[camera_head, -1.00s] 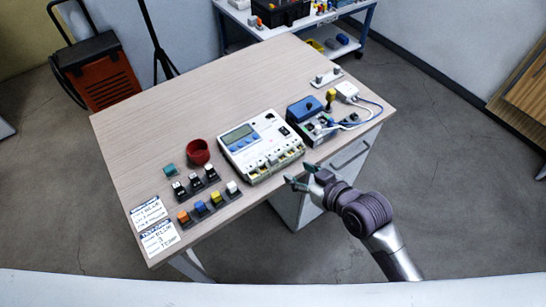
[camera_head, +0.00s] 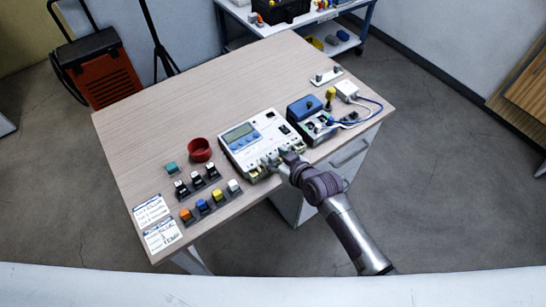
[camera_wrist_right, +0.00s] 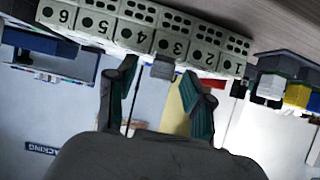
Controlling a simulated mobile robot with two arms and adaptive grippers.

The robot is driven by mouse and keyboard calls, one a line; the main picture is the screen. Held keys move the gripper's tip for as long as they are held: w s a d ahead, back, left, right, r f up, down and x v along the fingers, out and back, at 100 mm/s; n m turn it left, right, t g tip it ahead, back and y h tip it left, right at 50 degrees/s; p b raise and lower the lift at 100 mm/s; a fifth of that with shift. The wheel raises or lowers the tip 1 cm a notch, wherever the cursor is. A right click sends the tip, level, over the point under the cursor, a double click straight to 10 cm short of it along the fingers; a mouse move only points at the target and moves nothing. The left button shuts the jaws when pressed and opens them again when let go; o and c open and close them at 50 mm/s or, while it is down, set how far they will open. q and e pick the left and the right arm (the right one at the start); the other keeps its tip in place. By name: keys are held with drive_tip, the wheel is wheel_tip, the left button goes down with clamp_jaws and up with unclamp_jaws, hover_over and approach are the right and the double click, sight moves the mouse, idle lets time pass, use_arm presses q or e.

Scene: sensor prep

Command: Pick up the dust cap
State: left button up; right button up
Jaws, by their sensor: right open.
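The white device (camera_head: 240,136) with a screen and blue buttons stands on the table, with a row of numbered ports (camera_wrist_right: 142,33) along its front. A small grey block, which looks like the dust cap (camera_wrist_right: 162,68), sticks out of the port row near numbers 3 and 4 in the right wrist view. My right gripper (camera_wrist_right: 160,74) is open, with its teal fingers on either side of this block; I cannot tell if they touch it. In the head view my right gripper (camera_head: 277,160) is at the device's front edge and hides the cap. My left gripper is not in view.
Left of the device stand a red cup (camera_head: 200,149), a teal block (camera_head: 171,168) and rows of small coloured connectors (camera_head: 203,206). Two label cards (camera_head: 152,211) lie at the left corner. A blue-topped box (camera_head: 305,108) with cables stands right of the device.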

drive_tip(key=c, duration=0.8)
drive_tip(key=shift+r, duration=0.1)
drive_tip(key=shift+c, duration=0.2)
